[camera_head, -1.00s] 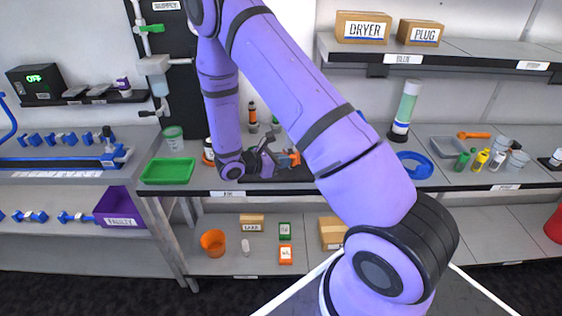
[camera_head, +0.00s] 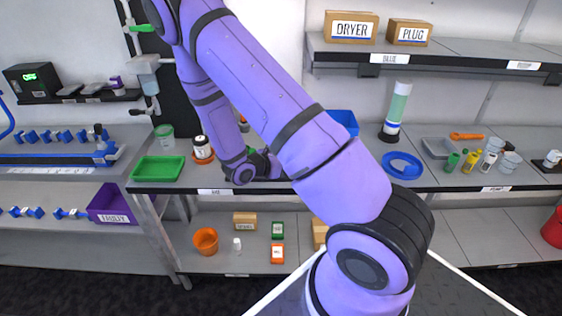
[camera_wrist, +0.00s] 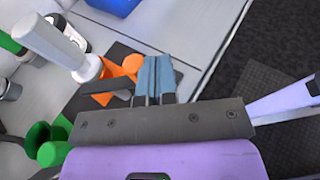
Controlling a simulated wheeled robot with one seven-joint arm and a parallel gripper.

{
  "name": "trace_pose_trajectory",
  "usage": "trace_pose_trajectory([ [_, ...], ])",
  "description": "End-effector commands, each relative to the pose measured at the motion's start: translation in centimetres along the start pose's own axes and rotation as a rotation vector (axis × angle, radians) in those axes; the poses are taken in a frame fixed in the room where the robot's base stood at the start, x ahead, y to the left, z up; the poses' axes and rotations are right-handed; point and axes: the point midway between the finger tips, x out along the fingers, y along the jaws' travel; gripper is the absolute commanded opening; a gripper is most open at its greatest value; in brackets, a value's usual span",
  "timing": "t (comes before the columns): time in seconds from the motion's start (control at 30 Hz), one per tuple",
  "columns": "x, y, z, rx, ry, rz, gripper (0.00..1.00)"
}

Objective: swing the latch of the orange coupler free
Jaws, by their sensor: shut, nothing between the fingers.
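The orange coupler (camera_wrist: 124,70) shows in the wrist view on a dark mat, just left of my fingertips. A dark bar lies by its near side; I cannot tell if this is the latch. My gripper (camera_wrist: 155,72) has its two blue-grey fingers together with nothing between them. The fingers are beside the coupler and partly cover its right side; I cannot tell whether they touch it. In the head view my arm hides the coupler and the fingertips.
A pale cylinder with a flared end (camera_wrist: 60,45) stands left of the coupler. Green parts (camera_wrist: 45,140) lie at lower left. The bench edge is close on the right.

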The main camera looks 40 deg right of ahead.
Motion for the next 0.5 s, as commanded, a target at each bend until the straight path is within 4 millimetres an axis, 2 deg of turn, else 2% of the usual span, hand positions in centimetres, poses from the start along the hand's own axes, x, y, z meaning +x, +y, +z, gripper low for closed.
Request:
trace_pose_trajectory([
  [0.2, 1.03, -0.18, 0.33, 0.001, 0.000, 0.000, 0.00],
  [0.5, 1.11, -0.18, 0.34, 0.001, 0.000, 0.000, 0.00],
])
